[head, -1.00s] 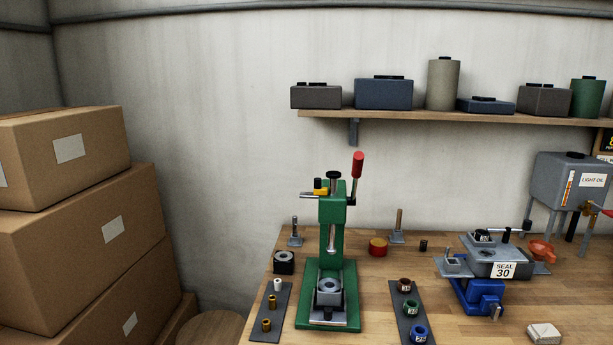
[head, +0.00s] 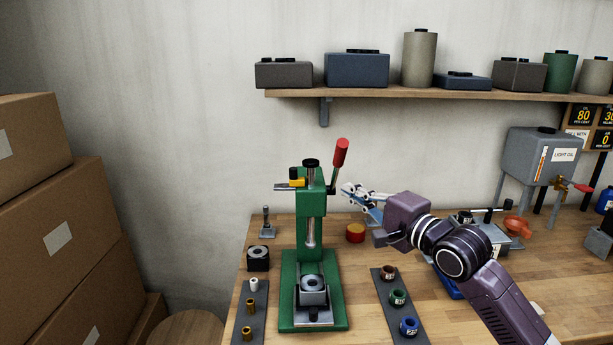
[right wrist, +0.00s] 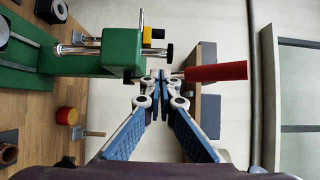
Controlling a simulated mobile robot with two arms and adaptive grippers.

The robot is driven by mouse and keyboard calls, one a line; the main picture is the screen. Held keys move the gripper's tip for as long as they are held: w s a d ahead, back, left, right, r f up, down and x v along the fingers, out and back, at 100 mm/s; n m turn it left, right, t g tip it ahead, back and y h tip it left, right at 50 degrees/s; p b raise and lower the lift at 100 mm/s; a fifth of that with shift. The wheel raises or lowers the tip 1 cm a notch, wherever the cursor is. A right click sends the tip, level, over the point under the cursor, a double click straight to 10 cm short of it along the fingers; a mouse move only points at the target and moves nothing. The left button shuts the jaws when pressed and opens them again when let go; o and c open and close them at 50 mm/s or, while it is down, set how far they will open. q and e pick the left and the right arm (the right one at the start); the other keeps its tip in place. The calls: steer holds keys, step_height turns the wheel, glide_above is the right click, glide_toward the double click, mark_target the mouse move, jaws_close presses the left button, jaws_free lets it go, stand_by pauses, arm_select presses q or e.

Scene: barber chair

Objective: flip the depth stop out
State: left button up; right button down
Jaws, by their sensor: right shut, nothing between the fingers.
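The green arbor press (head: 311,220) stands upright on the bench, with its red-gripped lever (head: 341,152) raised. The depth stop appears to be the yellow-orange piece (head: 296,182) with a metal bar, at the left of the press head. The bar points left in the head view. In the right wrist view the yellow piece (right wrist: 157,34) and the lever's red grip (right wrist: 215,71) also show, turned sideways. My right gripper (head: 346,190) is shut and empty, right of the press head and below the red grip. In the right wrist view its fingertips (right wrist: 160,76) overlap the lever's base; contact cannot be told. My left gripper is out of view.
Collars lie on a dark strip (head: 380,293) right of the press, and small brass parts on another strip (head: 242,312) at left. A red tin (head: 355,233) stands behind. A shelf (head: 430,95) runs above. Boxes (head: 60,235) fill the left.

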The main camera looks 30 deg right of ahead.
mark_target(307, 190)
steer(key=w+p, duration=0.1)
steer(key=w, duration=0.3)
steer(key=w+a+p, duration=0.1)
steer(key=w+p, duration=0.1)
steer(key=w, duration=0.2)
steer(key=w+a+p, duration=0.1)
steer(key=w+p, duration=0.1)
steer(key=w, duration=0.2)
steer(key=shift+w+r, duration=0.1)
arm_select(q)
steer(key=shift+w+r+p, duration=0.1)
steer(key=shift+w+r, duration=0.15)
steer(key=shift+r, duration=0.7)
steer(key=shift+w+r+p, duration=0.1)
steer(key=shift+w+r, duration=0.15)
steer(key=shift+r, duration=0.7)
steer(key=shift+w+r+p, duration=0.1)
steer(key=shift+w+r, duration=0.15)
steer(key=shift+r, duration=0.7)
arm_select(e)
steer(key=shift+w+a+f, duration=0.2)
steer(key=shift+w+a, duration=0.2)
steer(key=shift+a, duration=0.1)
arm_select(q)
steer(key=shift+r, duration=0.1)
